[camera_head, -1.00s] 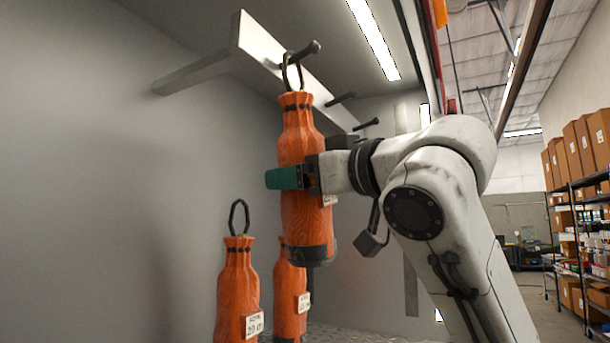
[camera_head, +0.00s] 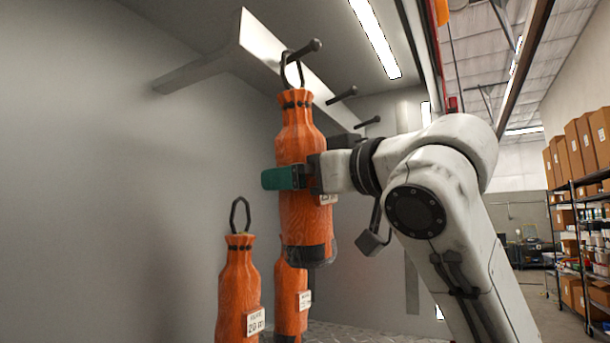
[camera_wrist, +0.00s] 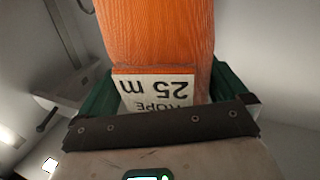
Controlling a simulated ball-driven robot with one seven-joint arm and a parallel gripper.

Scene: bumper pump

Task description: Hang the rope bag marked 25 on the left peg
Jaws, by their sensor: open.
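The orange rope bag marked 25 m (camera_head: 300,222) is upright, with its dark loop (camera_head: 284,70) around the left peg (camera_head: 303,49) in the head view. The loop appears to hang on the peg. My gripper (camera_head: 298,178) is around the bag's middle, its green fingers at either side. In the wrist view, my gripper (camera_wrist: 160,98) is open around the bag (camera_wrist: 160,35), whose white label (camera_wrist: 160,92) reads "25 m" and "ROPE" upside down.
Two more pegs (camera_head: 342,95) (camera_head: 368,124) on the grey rail (camera_head: 262,42) are empty. Two other orange bags, one in front (camera_head: 238,290) and one behind (camera_head: 289,300), stand below at the left. Grey walls enclose the left side.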

